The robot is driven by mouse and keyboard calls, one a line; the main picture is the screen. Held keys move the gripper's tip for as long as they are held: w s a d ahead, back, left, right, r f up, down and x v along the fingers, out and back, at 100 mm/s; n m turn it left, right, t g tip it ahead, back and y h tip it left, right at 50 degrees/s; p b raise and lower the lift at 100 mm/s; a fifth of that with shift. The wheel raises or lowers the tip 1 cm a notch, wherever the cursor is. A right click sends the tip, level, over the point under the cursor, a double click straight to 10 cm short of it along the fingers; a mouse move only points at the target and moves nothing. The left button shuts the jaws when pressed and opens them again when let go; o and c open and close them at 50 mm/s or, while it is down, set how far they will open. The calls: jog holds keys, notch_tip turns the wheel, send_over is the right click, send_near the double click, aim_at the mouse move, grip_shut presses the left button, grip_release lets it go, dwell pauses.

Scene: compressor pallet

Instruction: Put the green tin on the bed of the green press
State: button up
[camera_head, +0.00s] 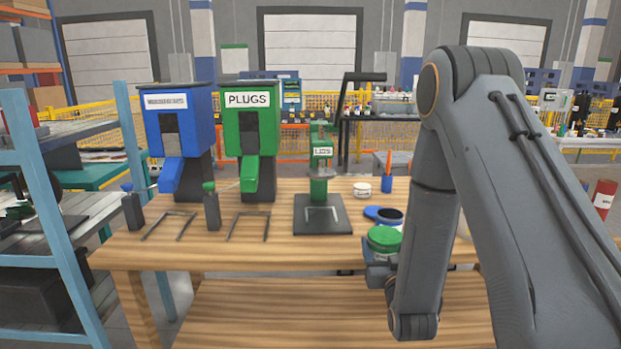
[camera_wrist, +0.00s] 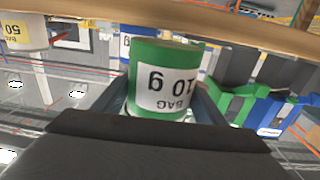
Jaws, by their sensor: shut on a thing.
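A green tin (camera_head: 384,238) is at the front right of the wooden table, beside my arm. In the wrist view the green tin (camera_wrist: 165,78) shows a white label reading "10 g BAG", upside down in that picture. My gripper (camera_wrist: 160,100) is shut on the tin, with a finger on each side of it. In the head view my gripper (camera_head: 378,272) is partly hidden behind my arm. The green press (camera_head: 320,165) stands at the back middle of the table, left of the tin. Its dark bed (camera_head: 310,226) is bare except for a light frame-shaped marking.
Blue (camera_head: 180,125) and green "PLUGS" (camera_head: 247,130) dispensers stand on the table (camera_head: 180,253) left of the press. A blue lid (camera_head: 372,212), an open tin, a white jar (camera_head: 361,190) and a blue pen cup (camera_head: 386,184) are right of the press.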

jog(key=s+f, duration=0.3)
jog(key=f, duration=0.4)
jog(key=s+f, duration=0.4)
jog(key=f, duration=0.3)
jog(key=shift+s+f, duration=0.25)
jog(key=shift+f, duration=0.15)
